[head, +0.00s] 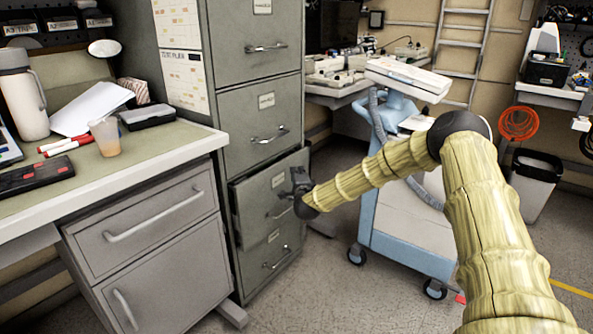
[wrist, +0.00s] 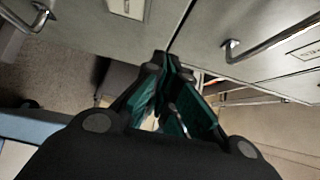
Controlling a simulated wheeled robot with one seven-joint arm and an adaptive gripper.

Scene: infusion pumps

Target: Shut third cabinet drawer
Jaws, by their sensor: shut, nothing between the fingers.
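The grey filing cabinet (head: 262,65) stands left of centre in the head view, with drawers stacked one above another. Its third drawer (head: 250,197) from the top stands partly out, its front forward of the drawer above. My gripper (head: 297,182) is at the right part of that drawer's front and hides part of it, including some of the handle. In the wrist view, my gripper (wrist: 166,62) has its fingers together and empty, close to the drawer fronts. I cannot tell whether it touches them.
A desk with a grey drawer unit (head: 150,235) stands left of the cabinet. A white bin (head: 532,185) stands farther right. The floor (head: 320,290) before the cabinet is clear.

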